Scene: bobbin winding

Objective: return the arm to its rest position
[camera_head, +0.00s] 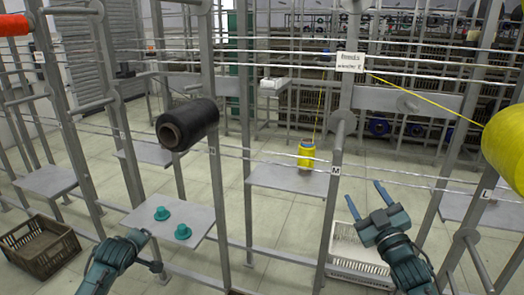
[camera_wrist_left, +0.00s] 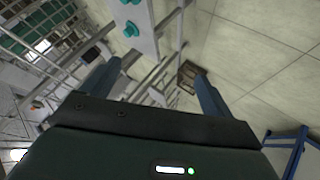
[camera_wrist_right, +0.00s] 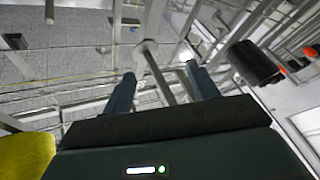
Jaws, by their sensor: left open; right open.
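My right gripper (camera_head: 369,203) is open and empty at the lower right of the head view, in front of the rack and above the white crate. In the right wrist view its two fingers (camera_wrist_right: 158,88) stand apart with nothing between them. My left arm comes in at the lower left of the head view, below the shelf with the teal pieces; its fingers are hard to make out there. In the left wrist view my left gripper (camera_wrist_left: 160,85) has its fingers wide apart and nothing between them.
A black bobbin (camera_head: 188,124) and a large yellow bobbin (camera_head: 505,148) hang on the rack. A yellow cone (camera_head: 306,155) stands on a shelf. Two teal pieces (camera_head: 183,231) sit on another shelf (camera_head: 205,215). A brown crate (camera_head: 40,247) and a white crate (camera_head: 355,262) are on the floor.

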